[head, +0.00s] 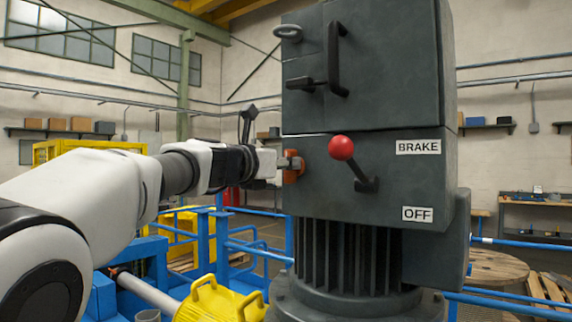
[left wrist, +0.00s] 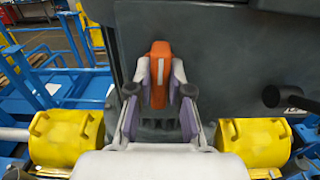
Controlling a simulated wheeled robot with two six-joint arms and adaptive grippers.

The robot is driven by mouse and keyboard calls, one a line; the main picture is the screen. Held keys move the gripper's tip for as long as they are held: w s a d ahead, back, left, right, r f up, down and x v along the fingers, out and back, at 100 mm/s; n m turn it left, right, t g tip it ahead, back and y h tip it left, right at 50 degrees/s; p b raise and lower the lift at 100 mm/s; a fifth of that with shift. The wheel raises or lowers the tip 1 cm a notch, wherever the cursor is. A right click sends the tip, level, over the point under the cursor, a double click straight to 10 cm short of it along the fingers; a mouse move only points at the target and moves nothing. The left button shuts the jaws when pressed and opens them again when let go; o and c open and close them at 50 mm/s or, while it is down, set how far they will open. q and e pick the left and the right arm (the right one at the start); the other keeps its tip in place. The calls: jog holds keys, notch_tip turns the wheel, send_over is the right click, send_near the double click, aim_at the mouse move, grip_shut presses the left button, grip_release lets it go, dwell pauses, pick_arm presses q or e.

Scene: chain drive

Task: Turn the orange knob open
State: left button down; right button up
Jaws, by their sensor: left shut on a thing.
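The orange knob (head: 291,166) is on the left part of the dark grey machine housing (head: 385,215). In the left wrist view the orange knob (left wrist: 159,72) shows as an upright orange bar. My left gripper (head: 279,165) reaches it from the left and is shut on it. In the left wrist view the fingers of my left gripper (left wrist: 160,88) lie on both sides of the bar. The fingers hide part of the knob. My right gripper is in neither view.
A lever with a red ball (head: 341,148) stands out from the housing just right of the knob, near the BRAKE (head: 418,147) and OFF (head: 417,214) labels. A black handle (head: 336,60) is above. Blue rails (head: 255,248) and a yellow part (head: 222,303) lie below my arm.

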pick_arm(q)
jog(key=shift+m, duration=0.3)
jog(key=m+b, duration=0.2)
jog(key=m, duration=0.3)
jog(key=m+b, duration=0.2)
jog(key=m, duration=0.4)
jog(key=m+b, duration=0.2)
jog(key=m, duration=0.4)
jog(key=shift+s+d+f, duration=0.2)
jog(key=shift+d+f, duration=0.05)
jog(key=shift+f, duration=0.15)
jog(key=c, duration=1.1)
grip_release()
jog(key=shift+s, duration=0.1)
